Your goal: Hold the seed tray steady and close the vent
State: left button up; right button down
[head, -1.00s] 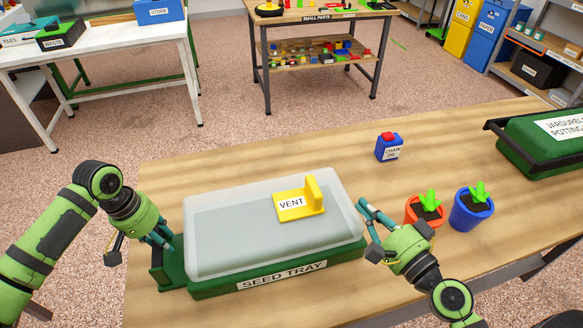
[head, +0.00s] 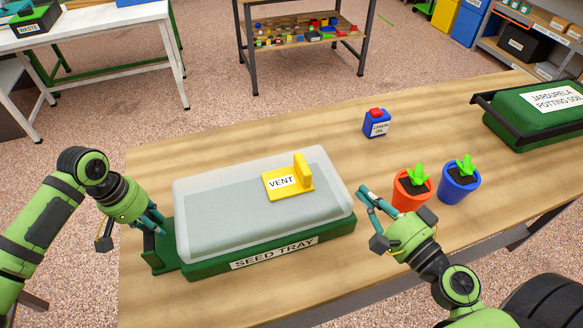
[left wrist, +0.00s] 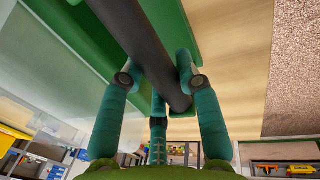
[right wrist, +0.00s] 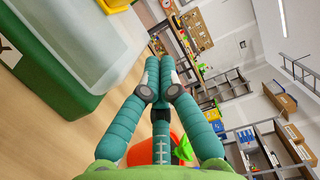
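The green seed tray (head: 200,271) sits on the wooden bench under a translucent lid (head: 215,220). On the lid's top, towards the right, is a yellow vent plate (head: 279,185) labelled VENT with an upright tab (head: 302,171). My left gripper (head: 158,222) is at the tray's left end. The left wrist view shows its fingers (left wrist: 157,78) closed around the tray's dark handle bar (left wrist: 140,45). My right gripper (head: 368,194) is empty, just right of the tray and apart from the vent. Its fingertips (right wrist: 160,62) are together in the right wrist view.
An orange pot (head: 408,194) and a blue pot (head: 459,186) with plants stand close right of my right gripper. A blue chain oil can (head: 376,125) stands behind. A green potting soil tray (head: 510,125) is at the back right. The bench behind the seed tray is clear.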

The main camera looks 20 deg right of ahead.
pick_arm(q)
jog(key=o, duration=0.4)
jog(key=shift+f, duration=0.2)
jog(key=shift+a+f, duration=0.1)
notch_tip(320, 180, up, 12)
jog(key=a, duration=0.2)
